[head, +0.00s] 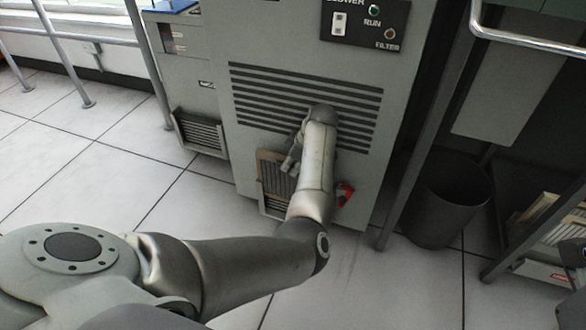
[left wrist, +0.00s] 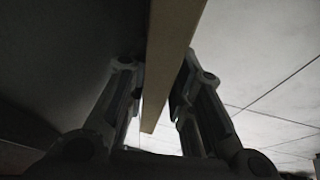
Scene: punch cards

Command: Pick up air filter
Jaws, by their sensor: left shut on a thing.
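The air filter (head: 273,172) is a tan-framed, pleated panel at the lower front of the grey cabinet (head: 222,95) in the head view. A grille shows at its lower edge. My left gripper (head: 291,163) is at the filter's upper right side, and my left arm hides part of that area. In the left wrist view the filter's tan frame (left wrist: 168,62) runs edge-on between the two fingers, which are shut on it. Whether the filter is clear of the cabinet I cannot tell. My right gripper is not in view.
A red item (head: 345,193) is low on the cabinet, right of my arm. A dark waste bin (head: 447,205) stands on the right, near a metal rack post. White tiled floor (head: 120,185) is open on the left. A control panel (head: 364,22) is above the vents.

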